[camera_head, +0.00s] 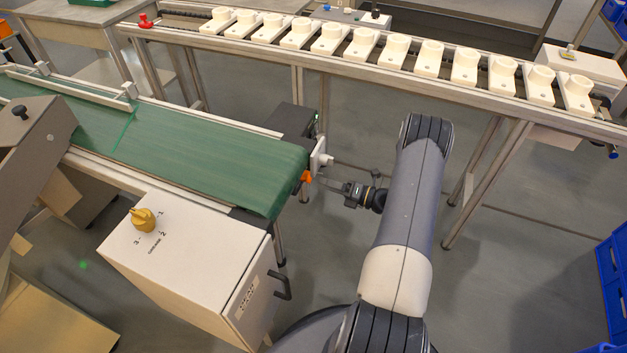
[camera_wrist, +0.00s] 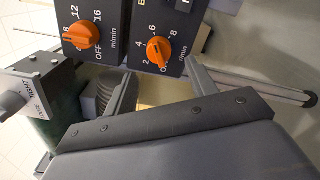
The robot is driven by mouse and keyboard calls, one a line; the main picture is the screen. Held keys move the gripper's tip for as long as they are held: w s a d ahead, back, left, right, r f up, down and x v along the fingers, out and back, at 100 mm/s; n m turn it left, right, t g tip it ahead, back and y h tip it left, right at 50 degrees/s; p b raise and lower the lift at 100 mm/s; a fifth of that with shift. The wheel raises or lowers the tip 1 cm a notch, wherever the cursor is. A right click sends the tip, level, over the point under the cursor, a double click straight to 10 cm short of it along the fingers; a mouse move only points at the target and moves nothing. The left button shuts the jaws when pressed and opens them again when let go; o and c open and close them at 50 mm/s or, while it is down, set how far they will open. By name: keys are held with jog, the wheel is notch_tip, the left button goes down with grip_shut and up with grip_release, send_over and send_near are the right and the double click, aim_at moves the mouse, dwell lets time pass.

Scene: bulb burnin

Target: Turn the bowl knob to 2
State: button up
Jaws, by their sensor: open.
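In the wrist view two orange knobs sit on dark dial panels: a left knob (camera_wrist: 81,35) with marks 12, 16 and OFF, and a right knob (camera_wrist: 158,50) with marks including 2, 6, 8 and OFF. The right panel's heading is cut off after a "B", so I cannot read which knob is the bowl knob. The settings are unclear. My gripper (camera_wrist: 162,82) is open and empty, its fingers below the right knob in the picture and apart from it. In the head view my gripper (camera_head: 327,183) points left towards an orange knob (camera_head: 306,176) at the conveyor's end.
A yellow knob (camera_head: 144,219) marked 1, 2, 3 sits on a white cabinet (camera_head: 195,265) at the front left. The green conveyor (camera_head: 200,155) lies behind it. A rail with white holders (camera_head: 362,45) crosses the back. Blue crates (camera_head: 612,275) stand at right.

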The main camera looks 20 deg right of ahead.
aim_at(307, 177)
jog(key=x, duration=0.5)
jog(key=c, duration=1)
jog(key=shift+o, duration=0.2)
